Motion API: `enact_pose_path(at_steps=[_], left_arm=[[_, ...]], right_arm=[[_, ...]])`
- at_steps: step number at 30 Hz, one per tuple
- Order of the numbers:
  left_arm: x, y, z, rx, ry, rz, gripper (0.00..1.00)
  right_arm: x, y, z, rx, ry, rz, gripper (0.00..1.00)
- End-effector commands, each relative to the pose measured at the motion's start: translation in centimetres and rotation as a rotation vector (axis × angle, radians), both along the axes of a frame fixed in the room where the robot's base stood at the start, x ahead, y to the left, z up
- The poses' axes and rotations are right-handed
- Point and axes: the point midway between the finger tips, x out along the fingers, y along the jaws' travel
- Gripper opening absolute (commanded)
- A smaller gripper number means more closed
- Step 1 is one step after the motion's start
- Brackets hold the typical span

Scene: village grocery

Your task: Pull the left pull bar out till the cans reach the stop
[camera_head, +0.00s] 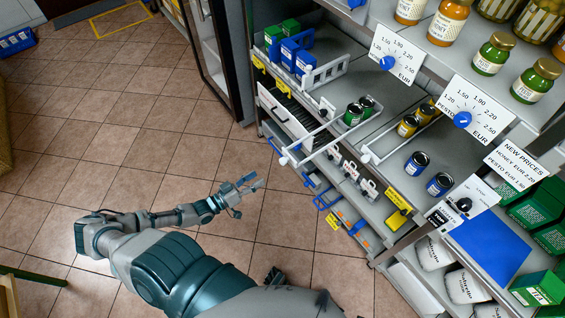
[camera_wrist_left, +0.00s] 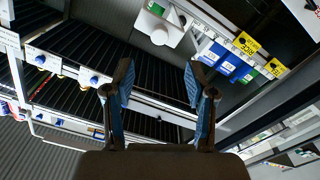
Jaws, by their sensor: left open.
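My left gripper (camera_head: 250,186) is open and empty, out over the floor, left of and apart from the left bar. In the left wrist view its two fingers (camera_wrist_left: 158,78) are spread with nothing between them.
Two blue cans (camera_head: 417,163) stand farther right. Blue boxes (camera_head: 298,55) and green boxes sit on the shelf at the upper left. Dials and jars (camera_head: 490,54) are on the upper right shelf. The tiled floor (camera_head: 140,130) left of the shelves is free.

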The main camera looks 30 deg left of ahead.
Motion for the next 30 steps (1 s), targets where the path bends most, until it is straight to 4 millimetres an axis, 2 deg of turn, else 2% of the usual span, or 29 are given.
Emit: enact_pose_path(at_steps=[1, 9, 15, 21, 28, 29, 30], left_arm=[[1.3, -0.5, 0.0, -0.003, -0.006, 0.000, 0.56], [7.1, -3.1, 0.1, -0.001, -0.005, 0.000, 0.56], [10.1, -4.3, 0.1, 0.001, -0.003, 0.000, 0.56], [11.1, -4.6, 0.1, 0.000, 0.000, 0.000, 0.56], [11.2, -4.6, 0.1, 0.000, 0.000, -0.001, 0.56], [11.2, -4.6, 0.1, 0.000, 0.000, -0.001, 0.53], [11.2, -4.6, 0.1, 0.000, 0.000, -0.001, 0.43]], right_arm=[[0.3, 0.0, 0.3, 0.001, -0.003, -0.001, 0.40], [1.4, 0.1, 2.6, 0.004, -0.011, -0.004, 0.40], [1.9, 0.1, 3.7, 0.005, -0.015, -0.005, 0.40], [2.0, 0.2, 4.2, 0.002, -0.016, -0.006, 0.40], [2.0, 0.3, 4.3, 0.002, -0.015, -0.005, 0.40], [2.0, 0.3, 4.3, 0.002, -0.015, -0.005, 0.40], [2.0, 0.3, 4.3, 0.002, -0.015, -0.005, 0.40]])
